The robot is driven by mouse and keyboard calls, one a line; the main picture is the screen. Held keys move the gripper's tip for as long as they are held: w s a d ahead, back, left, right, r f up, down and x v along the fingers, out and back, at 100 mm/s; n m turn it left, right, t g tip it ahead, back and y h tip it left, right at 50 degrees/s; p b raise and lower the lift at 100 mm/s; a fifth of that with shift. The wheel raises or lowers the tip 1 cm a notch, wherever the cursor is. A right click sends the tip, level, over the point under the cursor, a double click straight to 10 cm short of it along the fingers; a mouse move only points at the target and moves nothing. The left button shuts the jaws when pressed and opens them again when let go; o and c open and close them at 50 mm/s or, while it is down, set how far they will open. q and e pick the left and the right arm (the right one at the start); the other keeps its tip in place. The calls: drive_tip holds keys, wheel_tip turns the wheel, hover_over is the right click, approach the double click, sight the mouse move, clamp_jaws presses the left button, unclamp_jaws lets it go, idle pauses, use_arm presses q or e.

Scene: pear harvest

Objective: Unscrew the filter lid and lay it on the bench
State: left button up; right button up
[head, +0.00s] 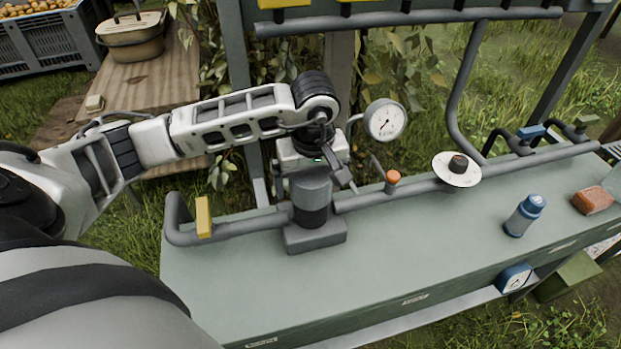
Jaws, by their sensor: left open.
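The filter (311,212) stands upright on a square grey base in the pipe line on the green-grey bench (400,255). Its lower body is dark, and a lighter grey cap, which looks like the lid (310,186), sits on top of it. My left gripper (313,176) is open and points down right over the lid. One dark finger shows on the lid's right side. The gripper's body hides the lid's top, and I cannot tell whether the fingers touch it. My right gripper is not in view.
A yellow handle (203,216) stands on the pipe at left. A pressure gauge (385,120), an orange knob (393,177) and a white disc (456,170) are right of the filter. A blue-capped bottle (524,216) and a brown block (593,200) stand further right. The bench front is clear.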

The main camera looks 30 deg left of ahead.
use_arm(q)
drive_tip(key=c, duration=1)
drive_tip(key=n, duration=0.7)
drive_tip(key=shift+r+n+g, duration=0.1)
drive_tip(key=shift+n+g, duration=0.3)
drive_tip(key=n, duration=0.3)
drive_tip(key=shift+n+p, duration=0.3)
drive_tip(key=n, duration=0.3)
drive_tip(key=shift+n+g, duration=0.3)
drive_tip(key=shift+g, duration=0.1)
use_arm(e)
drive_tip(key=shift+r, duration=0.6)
